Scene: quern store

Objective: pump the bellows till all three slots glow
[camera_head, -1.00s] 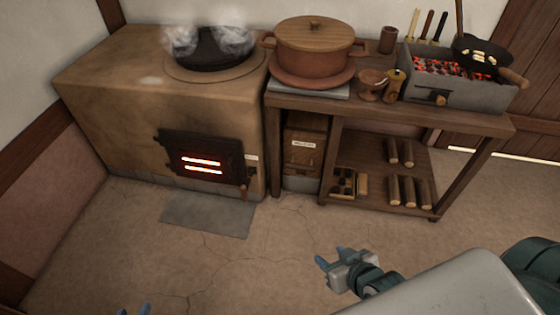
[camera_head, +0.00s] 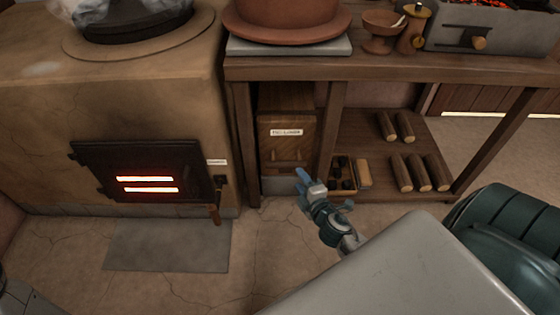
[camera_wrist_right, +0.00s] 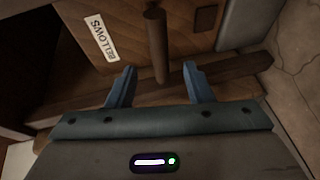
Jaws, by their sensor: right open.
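The bellows (camera_head: 288,140) is a wooden box with a white label, under the table next to the stove; it also shows in the right wrist view (camera_wrist_right: 190,25). Its bar handle (camera_wrist_right: 157,45) appears between my right gripper's fingers in that view, not gripped. My right gripper (camera_head: 313,181) is open at the lower front of the bellows. I cannot tell whether it touches. The stove door (camera_head: 90,162) shows two bright orange slots (camera_head: 150,184), one above the other. A third glowing slot is not visible. My left gripper is out of view.
A steaming black pot (camera_head: 145,22) sits on the clay stove (camera_head: 45,100). The wooden table (camera_head: 390,68) overhangs the bellows. Right of the bellows, a table leg (camera_head: 329,130), a small box of dark lumps (camera_head: 343,172) and several logs (camera_head: 420,172) stand close.

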